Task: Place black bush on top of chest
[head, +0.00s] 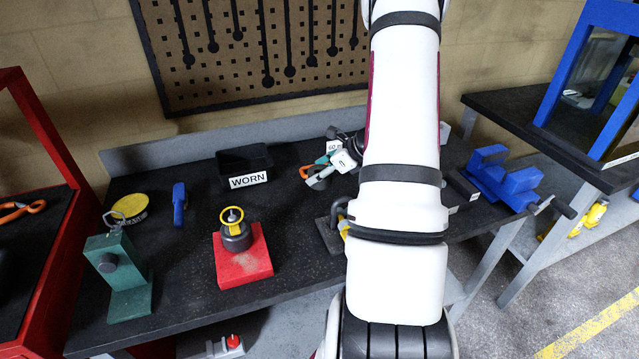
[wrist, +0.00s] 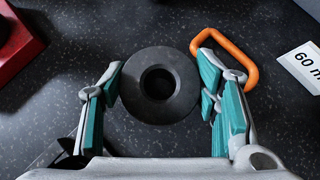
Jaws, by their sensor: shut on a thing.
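The black bush (wrist: 160,84) is a thick dark ring with a central hole, seen from above in the wrist view. My gripper (wrist: 163,92) has its teal-padded fingers on either side of the bush and is shut on it. In the head view my gripper (head: 320,171) is low over the middle of the dark bench, partly behind my arm; I cannot make out the bush there. A red-framed unit with a dark top (head: 62,147) at the left edge looks like the chest. Only part of it is in view.
An orange loop handle (wrist: 250,72) lies close beside my right finger. On the bench (head: 170,258) stand a black WORN bin (head: 245,160), a red block with a yellow-ringed part (head: 243,262), a green stand (head: 118,280) and a blue vise (head: 505,175). An orange-handled tool (head: 22,210) lies on the red unit.

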